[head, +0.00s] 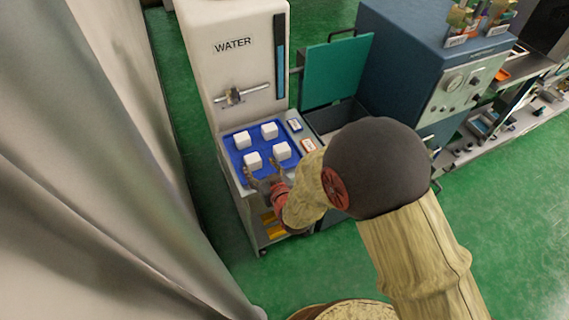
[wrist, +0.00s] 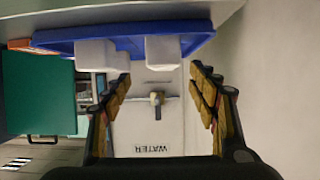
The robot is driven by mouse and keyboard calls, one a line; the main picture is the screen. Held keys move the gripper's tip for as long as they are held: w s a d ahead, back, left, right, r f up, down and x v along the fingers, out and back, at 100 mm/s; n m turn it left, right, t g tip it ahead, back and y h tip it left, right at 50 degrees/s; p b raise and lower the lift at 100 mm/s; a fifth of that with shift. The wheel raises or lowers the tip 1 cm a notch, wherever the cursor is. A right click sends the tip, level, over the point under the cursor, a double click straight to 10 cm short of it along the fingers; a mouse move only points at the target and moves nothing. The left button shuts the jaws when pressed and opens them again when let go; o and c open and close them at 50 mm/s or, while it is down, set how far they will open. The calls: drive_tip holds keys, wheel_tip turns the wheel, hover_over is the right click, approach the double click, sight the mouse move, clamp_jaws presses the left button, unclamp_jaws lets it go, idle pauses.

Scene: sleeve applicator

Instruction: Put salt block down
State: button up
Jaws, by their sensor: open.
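Several white blocks, alike in look, sit apart on a blue tray (head: 237,157) in the head view. They include a near-left block (head: 253,160), a near-right block (head: 283,151), a far-left block (head: 241,140) and a far-right block (head: 269,130). I cannot tell which one is the salt block. My gripper (head: 262,168) is open at the tray's near edge, close to the near-left block. In the wrist view, which is upside down, the open fingers (wrist: 161,78) are empty; one block (wrist: 163,51) shows between their tips, with the blue tray (wrist: 205,35) at the top.
A white tank marked WATER (head: 235,75) with a tap (head: 230,96) stands behind the tray. To its right are small labelled items (head: 308,146), an open bin with a green lid (head: 335,70) and a blue machine (head: 400,60). A grey curtain (head: 80,160) hangs at left.

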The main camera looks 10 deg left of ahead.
drive_tip(key=s+d+r+m+g+h, duration=0.1)
drive_tip(key=d+r+m+g+h, duration=0.2)
drive_tip(key=d+r, duration=1.5)
drive_tip(key=s+d+r+m+h, duration=0.1)
drive_tip(key=s+d+r+h, duration=0.2)
drive_tip(key=s+d+r, duration=0.3)
drive_tip(key=s+d, duration=0.4)
drive_tip(key=s, duration=0.2)
drive_tip(key=shift+d+m+g, duration=0.25)
drive_tip(key=shift+m+g, duration=0.15)
drive_tip(key=shift+o, duration=0.5)
drive_tip(key=s+d+r+m+g+h, duration=0.1)
drive_tip(key=s+d, duration=0.3)
drive_tip(key=s, duration=0.7)
drive_tip(key=shift+s+d+r+g, duration=0.3)
drive_tip(key=shift+s+d+g, duration=0.1)
drive_tip(key=shift+g, duration=0.1)
drive_tip(key=shift+a, duration=0.1)
drive_tip(key=shift+c, duration=0.4)
drive_tip(key=shift+w, duration=0.1)
drive_tip(key=shift+c, duration=0.6)
